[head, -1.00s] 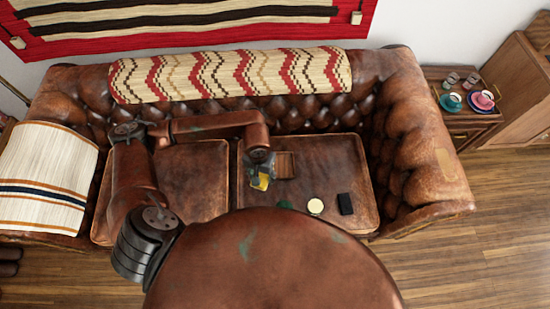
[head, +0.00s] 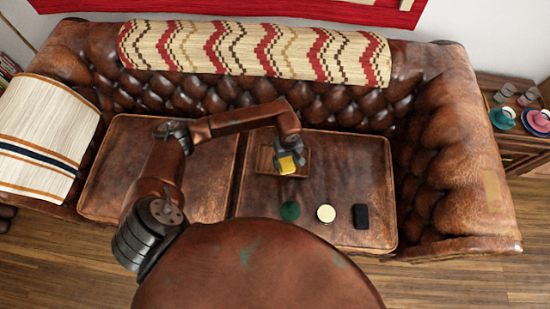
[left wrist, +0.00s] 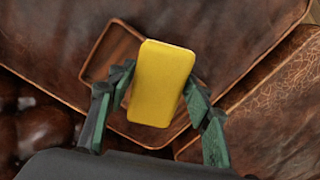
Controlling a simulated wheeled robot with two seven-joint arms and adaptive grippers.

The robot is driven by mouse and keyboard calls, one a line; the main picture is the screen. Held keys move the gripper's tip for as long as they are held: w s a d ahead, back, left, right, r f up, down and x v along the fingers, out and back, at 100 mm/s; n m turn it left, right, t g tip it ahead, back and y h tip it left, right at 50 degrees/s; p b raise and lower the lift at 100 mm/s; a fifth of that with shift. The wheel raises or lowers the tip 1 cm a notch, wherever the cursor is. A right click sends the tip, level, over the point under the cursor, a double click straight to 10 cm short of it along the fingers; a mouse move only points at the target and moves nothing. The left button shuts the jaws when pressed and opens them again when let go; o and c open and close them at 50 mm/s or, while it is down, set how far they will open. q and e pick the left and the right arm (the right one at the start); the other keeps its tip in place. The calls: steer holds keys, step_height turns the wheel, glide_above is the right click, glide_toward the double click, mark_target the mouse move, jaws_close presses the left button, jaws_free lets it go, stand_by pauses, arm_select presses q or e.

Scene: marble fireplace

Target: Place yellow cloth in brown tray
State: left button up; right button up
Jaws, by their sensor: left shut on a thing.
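The yellow cloth (head: 287,164) is a small folded block held between the fingers of my left gripper (head: 289,160). In the left wrist view the cloth (left wrist: 160,84) sits between the green-sided fingertips of the gripper (left wrist: 157,100), tilted slightly. The brown tray (head: 263,160) lies on the right seat cushion of the sofa. In the left wrist view the tray (left wrist: 107,50) is behind the cloth, which hides much of its middle. The cloth appears over the tray; its height above the tray is hard to tell. My right gripper is not in view.
A green round object (head: 290,211), a cream round object (head: 326,213) and a black box (head: 361,217) lie in front of the tray on the seat cushion (head: 365,165). The tufted sofa back (head: 215,95) rises behind. The left cushion (head: 209,185) has bare room.

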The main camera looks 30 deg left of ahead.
arm_select(q)
steer(key=a, duration=0.1)
steer(key=a+f, duration=0.1)
steer(key=w+a+f, duration=0.1)
steer(key=a, duration=0.1)
steer(key=shift+a+f+b, duration=0.1)
steer(key=shift+f+b, duration=0.1)
steer(key=shift+b, duration=0.2)
steer(key=b, duration=0.2)
glide_above(271, 161)
steer(key=f, duration=0.5)
steer(key=shift+s+d, duration=0.15)
steer(key=shift+d, duration=0.1)
steer(key=shift+a+f, duration=0.25)
steer(key=shift+f, duration=0.15)
step_height(271, 161, down, 2)
steer(key=shift+f+b, duration=0.2)
steer(key=shift+b, duration=0.25)
steer(key=shift+f, duration=0.25)
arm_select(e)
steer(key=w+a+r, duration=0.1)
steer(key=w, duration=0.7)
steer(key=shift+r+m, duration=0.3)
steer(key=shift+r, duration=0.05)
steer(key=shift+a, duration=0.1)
